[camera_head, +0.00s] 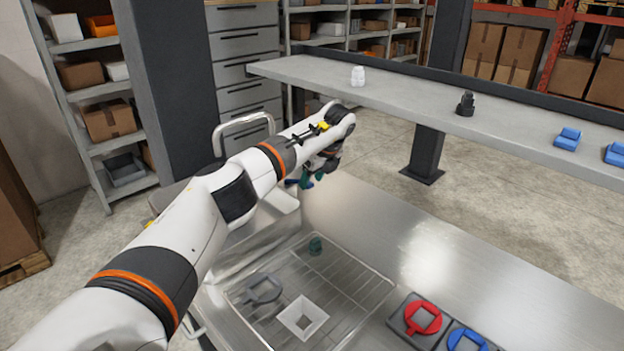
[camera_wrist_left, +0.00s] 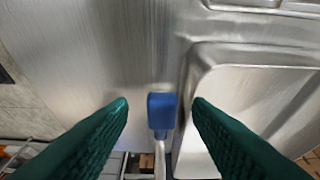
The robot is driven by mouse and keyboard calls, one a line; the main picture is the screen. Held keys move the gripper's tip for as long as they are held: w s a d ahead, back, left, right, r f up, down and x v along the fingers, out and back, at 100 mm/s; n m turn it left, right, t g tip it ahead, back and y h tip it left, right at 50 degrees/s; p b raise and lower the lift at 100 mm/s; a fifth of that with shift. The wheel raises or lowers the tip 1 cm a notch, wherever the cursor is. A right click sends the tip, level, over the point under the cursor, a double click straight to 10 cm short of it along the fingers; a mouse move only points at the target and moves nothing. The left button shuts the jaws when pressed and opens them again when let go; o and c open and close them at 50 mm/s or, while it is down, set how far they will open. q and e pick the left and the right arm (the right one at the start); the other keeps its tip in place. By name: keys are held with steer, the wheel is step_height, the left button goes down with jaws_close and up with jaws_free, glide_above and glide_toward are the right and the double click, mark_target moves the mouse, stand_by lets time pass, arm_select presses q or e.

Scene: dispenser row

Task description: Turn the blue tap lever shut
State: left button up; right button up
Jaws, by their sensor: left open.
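The blue tap lever (camera_wrist_left: 162,108) shows in the left wrist view, with its blue end between my two dark green fingers. A gap shows on each side, so neither finger appears to touch it. A pale metal stem runs below the blue end. My left gripper (camera_head: 308,179) is open at the far end of the metal counter in the head view. My wrist and arm hide most of the tap there, so I cannot make out the lever's angle. My right gripper is in neither view.
A wire rack (camera_head: 345,297) set in the counter (camera_head: 440,260) bears a white square frame (camera_head: 302,316), a grey piece (camera_head: 262,290) and a small green piece (camera_head: 315,246). Red (camera_head: 422,317) and blue (camera_head: 466,340) pieces lie right of it. A raised shelf (camera_head: 410,97) crosses behind.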

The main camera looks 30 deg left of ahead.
arm_select(q)
steer(key=s+d+b, duration=0.2)
steer(key=d+b, duration=0.1)
steer(key=d, duration=0.9)
steer(key=shift+s+r, duration=0.25)
steer(key=shift+r, duration=0.05)
